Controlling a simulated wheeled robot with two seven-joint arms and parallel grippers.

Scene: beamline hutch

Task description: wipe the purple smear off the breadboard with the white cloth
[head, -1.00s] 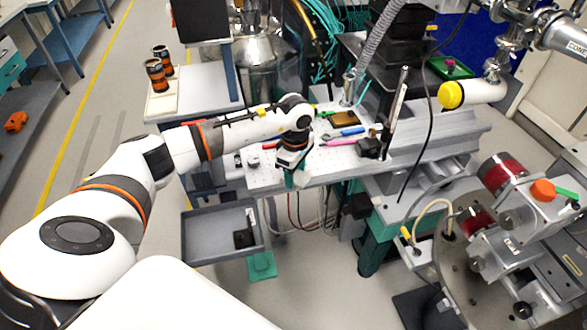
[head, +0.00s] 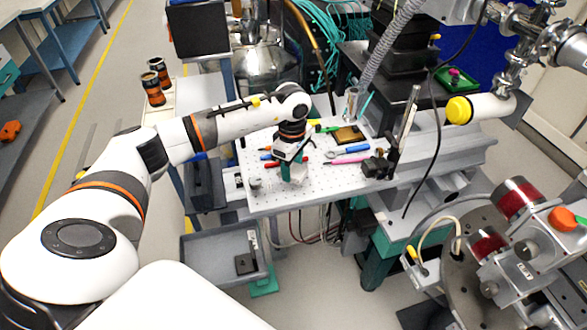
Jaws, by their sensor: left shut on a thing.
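The breadboard (head: 320,187) is a pale, hole-dotted plate on the bench at the centre. My left gripper (head: 292,176) is over its front-left part, pointing down. It is shut on a small white thing that looks like the white cloth (head: 300,172), low over the plate; I cannot tell whether the cloth touches it. I cannot make out the purple smear; the gripper and cloth may hide it. My right gripper is not in view.
Behind the gripper lie a pink tool (head: 351,158), a blue tool (head: 348,149) and a brown-gold block (head: 348,134). A black clamp (head: 376,167) stands to the right. An open grey drawer (head: 215,255) is below left.

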